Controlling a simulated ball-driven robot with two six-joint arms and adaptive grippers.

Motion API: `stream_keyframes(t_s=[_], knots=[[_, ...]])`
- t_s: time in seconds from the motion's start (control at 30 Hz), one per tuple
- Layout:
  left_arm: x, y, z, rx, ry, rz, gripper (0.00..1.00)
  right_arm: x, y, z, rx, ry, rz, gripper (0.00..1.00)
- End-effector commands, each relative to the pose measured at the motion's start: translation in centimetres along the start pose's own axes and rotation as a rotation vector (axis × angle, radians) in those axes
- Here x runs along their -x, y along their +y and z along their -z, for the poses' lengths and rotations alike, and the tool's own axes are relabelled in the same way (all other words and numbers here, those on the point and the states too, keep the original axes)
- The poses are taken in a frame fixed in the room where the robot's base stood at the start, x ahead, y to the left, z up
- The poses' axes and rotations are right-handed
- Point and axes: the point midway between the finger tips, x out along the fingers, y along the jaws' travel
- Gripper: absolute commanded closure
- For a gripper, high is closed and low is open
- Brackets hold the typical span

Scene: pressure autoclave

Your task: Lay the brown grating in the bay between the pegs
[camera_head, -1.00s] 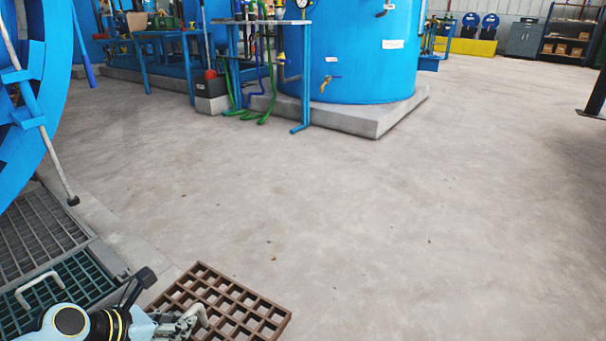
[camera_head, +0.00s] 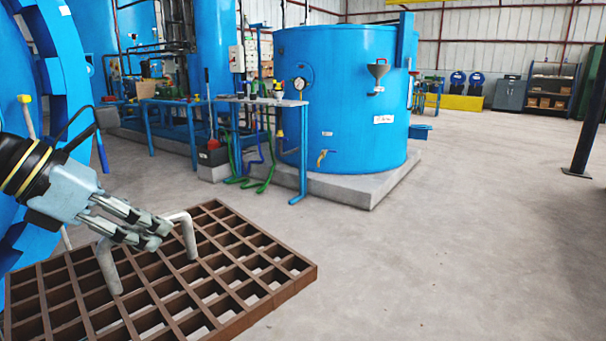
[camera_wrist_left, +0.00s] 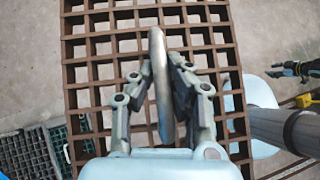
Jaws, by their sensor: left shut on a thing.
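The brown grating (camera_head: 250,262), a square lattice with a pale bar handle (camera_head: 186,237), is held up in front of me, above the floor and slightly tilted in the head view. My left gripper (camera_head: 150,232) is shut on that handle. In the left wrist view the handle (camera_wrist_left: 160,90) runs between the left gripper's fingers (camera_wrist_left: 158,78), with the brown grating (camera_wrist_left: 78,72) beneath. What seems to be my right gripper (camera_wrist_left: 290,69) shows at the right edge there, too small to judge. The bay and the pegs cannot be made out; the grating covers much of the lower left.
The large blue ring (camera_head: 75,95) of a vessel stands close on the left. A grey floor grating (camera_wrist_left: 28,152) and a green one (camera_wrist_left: 62,145) show at the lower left of the wrist view. A blue tank (camera_head: 345,100) stands on a concrete plinth behind; open floor (camera_head: 450,250) lies right.

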Motion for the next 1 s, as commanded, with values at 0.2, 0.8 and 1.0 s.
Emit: stream_keyframes(t_s=[0.2,0.8,1.0], knots=[[7.6,-2.8,-4.9,-0.020,-0.004,0.007,1.00,2.9,0.6,-4.0,-0.007,-0.109,-0.004,0.60],[10.4,-4.4,-6.1,-0.012,-0.005,0.011,1.00,3.9,0.7,-6.8,-0.010,-0.176,-0.005,0.60],[10.4,-4.4,-6.1,-0.013,-0.005,0.011,1.00,3.9,0.7,-6.8,-0.010,-0.175,-0.005,0.60]])
